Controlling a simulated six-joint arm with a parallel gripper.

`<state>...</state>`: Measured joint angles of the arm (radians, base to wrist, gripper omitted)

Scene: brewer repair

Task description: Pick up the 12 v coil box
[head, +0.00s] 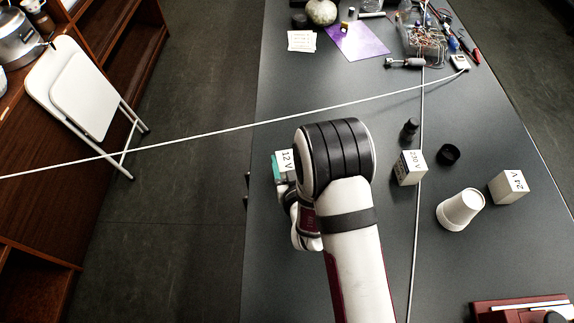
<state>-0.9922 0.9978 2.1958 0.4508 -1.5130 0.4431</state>
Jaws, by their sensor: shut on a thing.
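The 12 V coil box (286,158) is a small white box with a "12 V" label, near the left edge of the dark table. My gripper (279,171) is shut on it, with a teal part showing beside the box. My arm hides most of the gripper and the right side of the box. I cannot tell whether the box touches the table.
A 230 V box (409,168), a dark bottle (409,129), a black cap (449,154), a white cup (461,210) and another labelled box (508,187) stand to the right. A pale cable (220,129) crosses the table. Electronics (425,40) lie at the back.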

